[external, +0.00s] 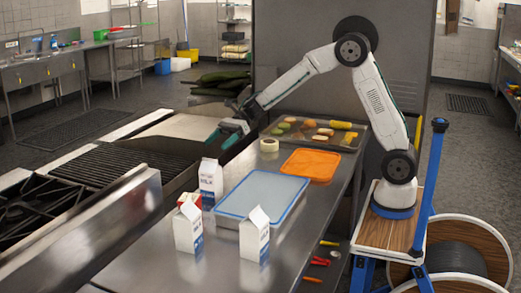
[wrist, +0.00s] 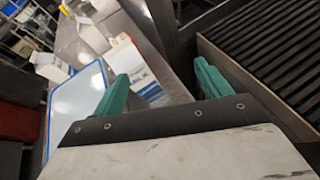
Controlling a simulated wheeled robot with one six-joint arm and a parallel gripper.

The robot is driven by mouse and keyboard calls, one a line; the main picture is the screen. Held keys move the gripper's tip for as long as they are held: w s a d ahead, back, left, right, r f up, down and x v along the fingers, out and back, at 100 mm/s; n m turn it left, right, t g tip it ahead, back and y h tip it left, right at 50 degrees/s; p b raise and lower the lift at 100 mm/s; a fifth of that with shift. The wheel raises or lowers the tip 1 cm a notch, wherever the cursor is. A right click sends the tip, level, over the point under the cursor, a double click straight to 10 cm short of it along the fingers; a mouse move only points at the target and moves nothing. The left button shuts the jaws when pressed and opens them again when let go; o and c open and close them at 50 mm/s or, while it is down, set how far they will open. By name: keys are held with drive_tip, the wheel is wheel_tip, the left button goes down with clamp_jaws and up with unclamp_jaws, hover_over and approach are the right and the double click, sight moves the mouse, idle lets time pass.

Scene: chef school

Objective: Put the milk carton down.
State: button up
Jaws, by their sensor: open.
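Several white milk cartons stand upright on the steel counter. One carton (external: 210,182) is nearest my gripper, at the back left of the blue-rimmed tray. Another carton (external: 188,230) is at the front left, and a third carton (external: 254,236) is at the tray's front edge. My gripper (external: 222,138) is open and empty, above and behind the nearest carton and apart from it in the external view. In the wrist view its green fingers (wrist: 162,84) are spread with nothing held between them. A carton (wrist: 128,60) shows beyond the left finger, which partly hides it.
The blue-rimmed tray (external: 262,176) lies on the counter, with an orange board (external: 310,165) and a tape roll (external: 269,145) behind it. A tray of food (external: 283,138) is at the back. A grill (external: 118,165) and stove lie left of the counter.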

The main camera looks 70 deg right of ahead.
drive_tip(key=w+d+r+m+t+h, duration=0.1)
drive_tip(key=d+r+m+t+h, duration=0.3)
drive_tip(key=d+r+m+t, duration=0.5)
drive_tip(key=s+d+r+m+g+h, duration=0.15)
drive_tip(key=s+d+m+h, duration=0.3)
drive_tip(key=m, duration=0.45)
drive_tip(key=s+d+r+m+h, duration=0.2)
drive_tip(key=s+d+m+h, duration=0.3)
drive_tip(key=m, duration=0.4)
drive_tip(key=s+d+f+m+g+h, duration=0.1)
drive_tip(key=s+d+f+m+g, duration=0.2)
drive_tip(key=s+m, duration=0.5)
drive_tip(key=s+d+f+m+g+h, duration=0.1)
drive_tip(key=s+d+f+m+g, duration=0.15)
drive_tip(key=s+m, duration=0.55)
drive_tip(key=s+a+f+m+g+y, duration=0.1)
drive_tip(key=s+a+f+m+g, duration=0.1)
drive_tip(key=s, duration=0.7)
drive_tip(key=s+a+f+m+g+y, duration=0.2)
drive_tip(key=s+a+m+g, duration=0.1)
drive_tip(key=s, duration=0.6)
drive_tip(key=shift+s+f+m, duration=0.35)
drive_tip(key=shift+s+m, duration=0.05)
drive_tip(key=shift+o, duration=0.4)
